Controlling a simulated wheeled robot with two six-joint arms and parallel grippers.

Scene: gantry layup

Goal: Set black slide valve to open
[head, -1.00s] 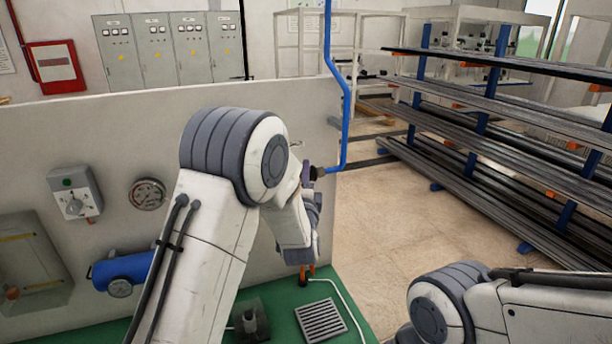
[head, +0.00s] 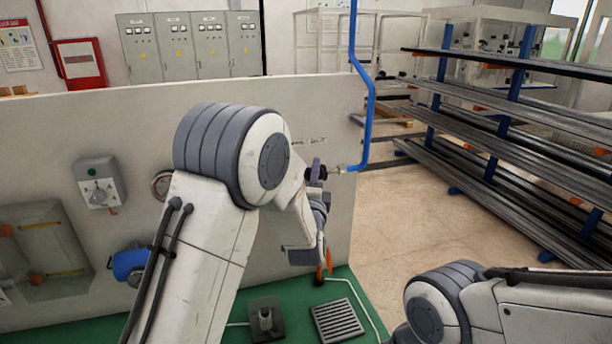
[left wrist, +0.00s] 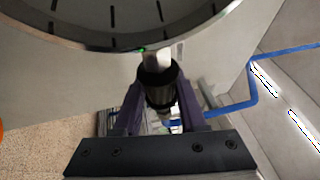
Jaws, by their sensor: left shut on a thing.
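The black slide valve (head: 324,173) is a black sleeve on the line at the right end of the pale panel, in the head view. It also shows in the left wrist view as a ribbed black cylinder (left wrist: 158,86) around a light pipe. My left gripper (head: 316,169) has purple fingers, one on each side of the sleeve, and is shut on it. In the left wrist view the fingers (left wrist: 160,100) hide part of the sleeve's sides. My right gripper is outside the views; only part of my right arm shows at the lower right.
A blue pipe (head: 370,110) runs down to the valve. The pale panel (head: 330,110) carries a switch box (head: 100,184) and a gauge partly behind my left arm. A drain grate (head: 338,320) lies on the green floor. Racks of bars (head: 480,130) stand right; tan floor is clear between.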

